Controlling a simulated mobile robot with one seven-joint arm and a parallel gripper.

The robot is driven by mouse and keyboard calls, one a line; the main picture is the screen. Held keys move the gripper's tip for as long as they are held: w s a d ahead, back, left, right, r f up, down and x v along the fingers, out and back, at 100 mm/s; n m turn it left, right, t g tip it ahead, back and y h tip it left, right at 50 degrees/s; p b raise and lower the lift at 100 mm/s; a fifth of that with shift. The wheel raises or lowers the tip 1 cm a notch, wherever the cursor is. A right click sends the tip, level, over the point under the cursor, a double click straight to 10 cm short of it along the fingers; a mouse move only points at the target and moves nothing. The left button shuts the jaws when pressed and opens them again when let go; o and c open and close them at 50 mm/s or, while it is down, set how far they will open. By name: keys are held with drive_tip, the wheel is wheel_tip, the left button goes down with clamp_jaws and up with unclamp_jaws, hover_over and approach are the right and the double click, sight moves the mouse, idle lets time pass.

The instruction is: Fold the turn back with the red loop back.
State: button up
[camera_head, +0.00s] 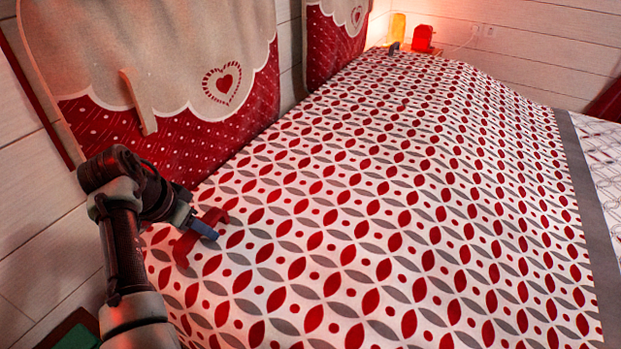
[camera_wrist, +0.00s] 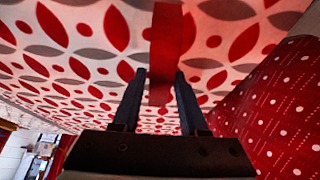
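The turn back (camera_head: 380,215) is a white cover with red and grey leaf shapes, spread flat over the bed with a grey band along its right edge. Its red loop (camera_head: 185,249) stands up at the near left edge, by the headboard. My gripper (camera_head: 200,226) is at the loop, low over the cover. In the wrist view my gripper (camera_wrist: 160,73) has its two dark fingers apart, with the red loop (camera_wrist: 164,40) as an upright strip between them, nearer the right finger. Whether a finger touches the loop is unclear.
Red and cream headboard cushions with a heart (camera_head: 224,84) stand close behind my arm on the left. A yellow bottle (camera_head: 397,28) and a red object (camera_head: 422,38) stand beyond the bed's far side. White quilted bedding (camera_head: 608,165) shows past the grey band.

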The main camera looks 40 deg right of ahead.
clamp_jaws()
wheel_tip(320, 180, up, 8)
drive_tip(key=s+t+p, duration=0.1)
drive_tip(key=s+p, duration=0.1)
drive_tip(key=p, duration=0.8)
drive_tip(key=shift+s+d+r+y+p, duration=0.2)
drive_tip(key=shift+d+y+p, duration=0.1)
drive_tip(key=shift+d+p, duration=0.15)
drive_tip(key=s+d+r+t+p, duration=0.1)
drive_tip(key=s+r+p, duration=0.3)
drive_tip(key=r+p, duration=0.3)
drive_tip(key=shift+d+r+m+p, duration=0.3)
drive_tip(key=shift+d+p, duration=0.1)
drive_tip(key=shift+p, duration=0.75)
